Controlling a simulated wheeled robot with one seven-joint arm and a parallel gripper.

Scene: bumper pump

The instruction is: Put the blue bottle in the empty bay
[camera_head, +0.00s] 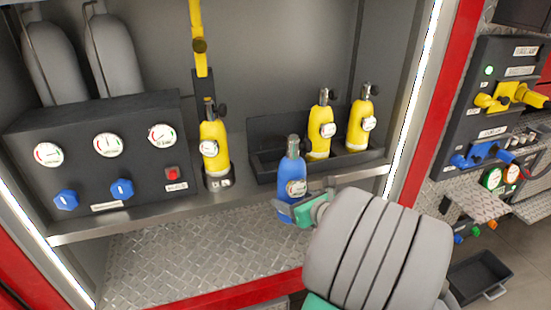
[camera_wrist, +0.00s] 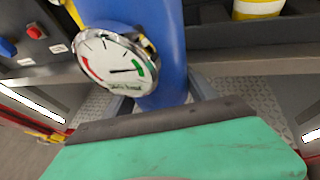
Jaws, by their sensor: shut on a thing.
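The blue bottle (camera_head: 291,178) has a grey valve top and a round gauge. It stands close to upright, in front of the shelf edge. My gripper (camera_head: 296,208) is shut on its lower part. In the wrist view the blue bottle (camera_wrist: 160,40) and its gauge fill the middle, above my green and dark finger. The black rack (camera_head: 268,165) on the shelf holds two yellow bottles (camera_head: 320,130) (camera_head: 361,125) in its middle and right. Its left bay is partly hidden behind the blue bottle and looks empty.
A third yellow bottle (camera_head: 214,145) stands in a single holder under a yellow hose, left of the rack. A gauge panel (camera_head: 110,165) with blue knobs is further left. The shelf's metal front edge (camera_head: 150,218) runs below. A red door frame (camera_head: 440,90) bounds the right.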

